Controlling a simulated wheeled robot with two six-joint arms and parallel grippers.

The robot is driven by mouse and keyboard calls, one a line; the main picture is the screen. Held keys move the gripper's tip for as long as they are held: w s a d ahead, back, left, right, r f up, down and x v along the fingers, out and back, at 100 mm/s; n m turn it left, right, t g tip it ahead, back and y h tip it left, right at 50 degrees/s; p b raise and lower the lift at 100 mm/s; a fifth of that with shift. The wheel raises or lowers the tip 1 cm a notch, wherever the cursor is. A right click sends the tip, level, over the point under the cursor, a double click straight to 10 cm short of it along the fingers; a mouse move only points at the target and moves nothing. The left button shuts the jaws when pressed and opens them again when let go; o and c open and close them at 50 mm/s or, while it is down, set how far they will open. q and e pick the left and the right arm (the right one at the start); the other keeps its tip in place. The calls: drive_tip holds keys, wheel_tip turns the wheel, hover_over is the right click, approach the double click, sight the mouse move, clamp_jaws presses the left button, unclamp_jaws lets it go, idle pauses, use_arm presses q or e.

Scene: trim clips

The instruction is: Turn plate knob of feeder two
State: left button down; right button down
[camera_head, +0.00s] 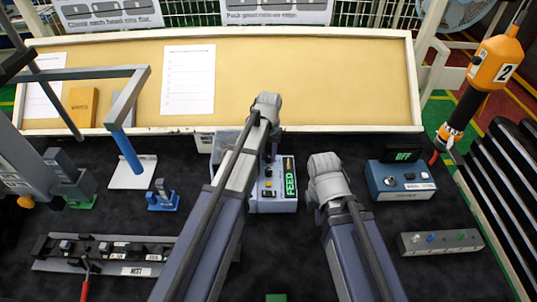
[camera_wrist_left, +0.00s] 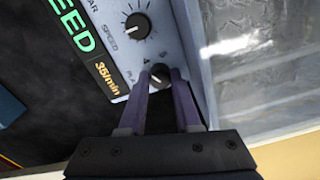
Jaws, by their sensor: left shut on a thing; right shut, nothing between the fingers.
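The feeder (camera_head: 289,204) is a pale blue box with a green FEED display beside my left arm in the head view; its number cannot be read. Its panel (camera_wrist_left: 194,14) fills the middle of the left wrist view. The small dark plate knob (camera_wrist_left: 158,80), its label partly covered, sits between the fingertips of my left gripper (camera_wrist_left: 160,76). Those fingers are shut on it. In the head view my left gripper (camera_head: 268,152) reaches the feeder's far part. My right gripper (camera_head: 325,165) is right of the feeder, shut and empty, its fingertips hidden by its wrist.
A larger speed knob (camera_wrist_left: 137,27) is beside the plate knob, with a 35/min readout. A clear bin (camera_wrist_left: 250,65) adjoins the panel. A blue box (camera_head: 402,180) with an OFF display stands right. A grey strip (camera_head: 440,242) lies at front right. An orange tool (camera_head: 494,63) hangs at right.

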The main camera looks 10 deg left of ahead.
use_arm(q)
drive_tip(key=c, duration=0.6)
unclamp_jaws()
